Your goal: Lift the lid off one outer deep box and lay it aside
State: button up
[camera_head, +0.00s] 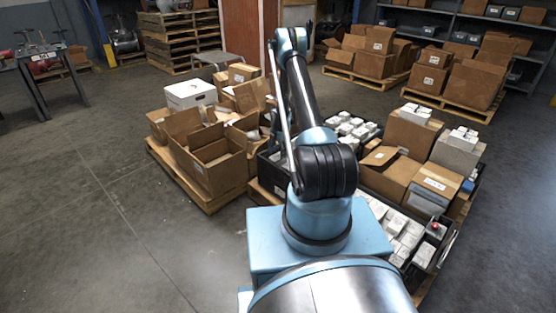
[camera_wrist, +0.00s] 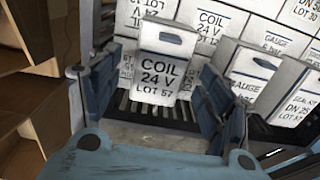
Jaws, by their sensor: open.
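A white box (camera_head: 190,94) that looks lidded stands at the back of the left pallet. Open brown cartons (camera_head: 208,156) stand in front of it, and I cannot tell which carton is an outer deep box. My gripper (camera_wrist: 160,84) is open, its two blue fingers on either side of a white carton marked COIL 24 V LOT 57 (camera_wrist: 160,66). I cannot tell whether the fingers touch it. In the head view my arm hides the gripper.
More white cartons (camera_wrist: 208,22) stand close behind and to the right, over a dark slotted floor (camera_wrist: 150,112). Brown cardboard (camera_wrist: 28,95) is at the left. Loaded pallets (camera_head: 462,100) stand at the back right; the floor (camera_head: 80,200) at left is clear.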

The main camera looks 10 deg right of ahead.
jog(key=shift+f, duration=0.6)
jog(key=c, duration=0.9)
jog(key=shift+r, duration=0.1)
